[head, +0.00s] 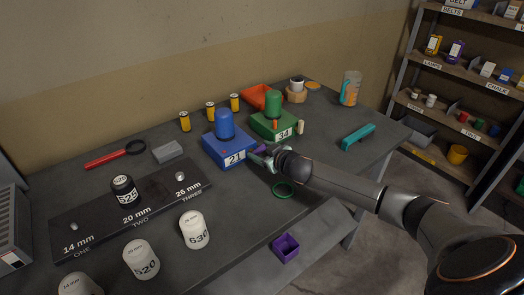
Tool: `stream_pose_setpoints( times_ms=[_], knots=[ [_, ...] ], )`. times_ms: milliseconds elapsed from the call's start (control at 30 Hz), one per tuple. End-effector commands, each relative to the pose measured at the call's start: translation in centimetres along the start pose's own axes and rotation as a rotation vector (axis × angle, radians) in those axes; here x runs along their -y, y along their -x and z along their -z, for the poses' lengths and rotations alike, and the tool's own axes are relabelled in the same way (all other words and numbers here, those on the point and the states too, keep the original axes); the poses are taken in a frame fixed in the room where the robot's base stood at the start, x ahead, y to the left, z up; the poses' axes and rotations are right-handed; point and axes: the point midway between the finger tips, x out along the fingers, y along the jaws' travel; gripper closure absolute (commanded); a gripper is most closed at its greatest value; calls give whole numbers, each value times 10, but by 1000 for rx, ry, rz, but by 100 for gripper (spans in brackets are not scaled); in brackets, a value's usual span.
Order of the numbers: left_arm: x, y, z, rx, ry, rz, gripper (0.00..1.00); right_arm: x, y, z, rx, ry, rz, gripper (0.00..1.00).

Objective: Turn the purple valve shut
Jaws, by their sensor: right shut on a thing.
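The purple valve (261,148) shows only as a small purple patch at the fingertips of my right gripper (258,158), between a blue block labelled 21 (224,153) and a green block labelled 34 (274,127). My right gripper reaches in from the right, low over the dark table, and is shut on the purple piece. The fingers and wrist hide most of the valve, so its handle angle cannot be told. My left gripper is not in view.
A green ring (284,190) lies just in front of my right wrist. A teal tool (358,137) lies to the right. A black plate (130,210) with a weight and pegs fills the left.

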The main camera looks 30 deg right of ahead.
Motion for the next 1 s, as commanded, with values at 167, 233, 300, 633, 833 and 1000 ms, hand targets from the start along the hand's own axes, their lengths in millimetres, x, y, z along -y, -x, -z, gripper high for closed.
stream_pose_setpoints(
  times_ms=[167, 233, 300, 633, 833, 1000],
  knots=[
    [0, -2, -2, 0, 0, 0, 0, 1, 1, 2, 3, 153, -71, 86],
    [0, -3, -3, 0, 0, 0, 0, 2, 1, 2, 3, 216, -97, 86],
    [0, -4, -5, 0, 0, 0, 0, 4, 1, 3, 2, 277, -122, 86],
    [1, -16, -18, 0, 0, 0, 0, 9, 2, 5, 3, 567, -244, 86],
    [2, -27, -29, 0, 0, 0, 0, 14, 2, 6, 3, 743, -318, 86],
    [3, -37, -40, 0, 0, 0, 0, 17, 2, 5, 2, 889, -378, 86]
  ],
)
